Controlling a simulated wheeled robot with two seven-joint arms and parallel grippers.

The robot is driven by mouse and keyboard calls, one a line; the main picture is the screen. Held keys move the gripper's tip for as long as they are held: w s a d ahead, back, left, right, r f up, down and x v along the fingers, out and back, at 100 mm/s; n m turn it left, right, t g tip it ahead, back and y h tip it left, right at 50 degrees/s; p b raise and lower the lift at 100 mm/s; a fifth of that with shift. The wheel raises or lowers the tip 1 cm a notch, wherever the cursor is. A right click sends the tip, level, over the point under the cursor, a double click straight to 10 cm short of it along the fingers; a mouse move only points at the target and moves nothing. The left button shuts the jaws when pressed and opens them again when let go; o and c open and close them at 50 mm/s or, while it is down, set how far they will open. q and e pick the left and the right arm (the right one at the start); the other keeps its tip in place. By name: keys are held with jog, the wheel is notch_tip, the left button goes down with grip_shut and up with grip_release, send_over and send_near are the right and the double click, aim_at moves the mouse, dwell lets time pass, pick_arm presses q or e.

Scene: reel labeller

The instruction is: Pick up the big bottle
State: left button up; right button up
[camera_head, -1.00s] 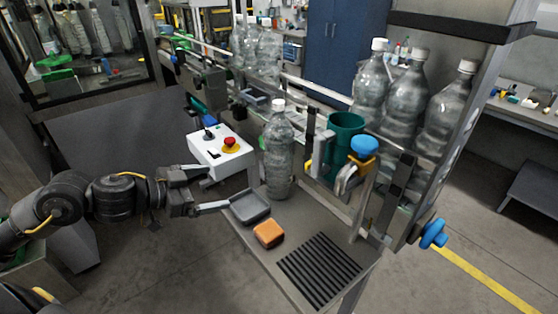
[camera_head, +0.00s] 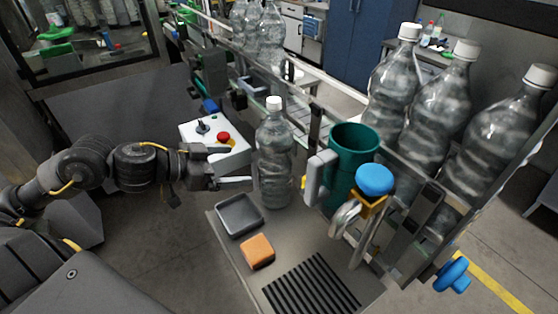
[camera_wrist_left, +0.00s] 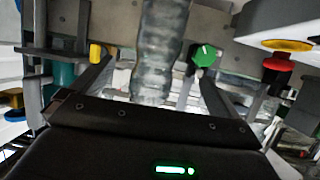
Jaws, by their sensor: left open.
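The big bottle (camera_head: 274,160) is clear plastic with a white cap. It stands upright on the grey work table (camera_head: 232,260), beside the conveyor rail. My left gripper (camera_head: 243,167) is open and level with the bottle's middle, its fingertips close to the bottle's left side. In the left wrist view the bottle (camera_wrist_left: 160,45) lies in line with the gap between the open fingers (camera_wrist_left: 155,68). I cannot tell whether the fingers touch it. My right gripper is not in view.
A dark tray (camera_head: 219,229) and an orange block (camera_head: 257,250) sit in front of the bottle. A control box (camera_head: 230,158) with a red button stands behind my gripper. A green cup (camera_head: 352,150) and a blue knob (camera_head: 374,180) are right of it. More bottles (camera_head: 440,95) line the conveyor.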

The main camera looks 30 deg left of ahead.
aim_at(260, 164)
pick_arm(q)
jog(key=b+x, duration=0.3)
jog(key=shift+d, duration=0.1)
jog(key=shift+w+d, duration=0.2)
jog(key=shift+w, duration=0.1)
jog(key=shift+x, duration=0.75)
jog(key=shift+f, duration=0.1)
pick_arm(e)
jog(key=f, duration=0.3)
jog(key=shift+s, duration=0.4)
pick_arm(q)
jog(key=shift+f, duration=0.1)
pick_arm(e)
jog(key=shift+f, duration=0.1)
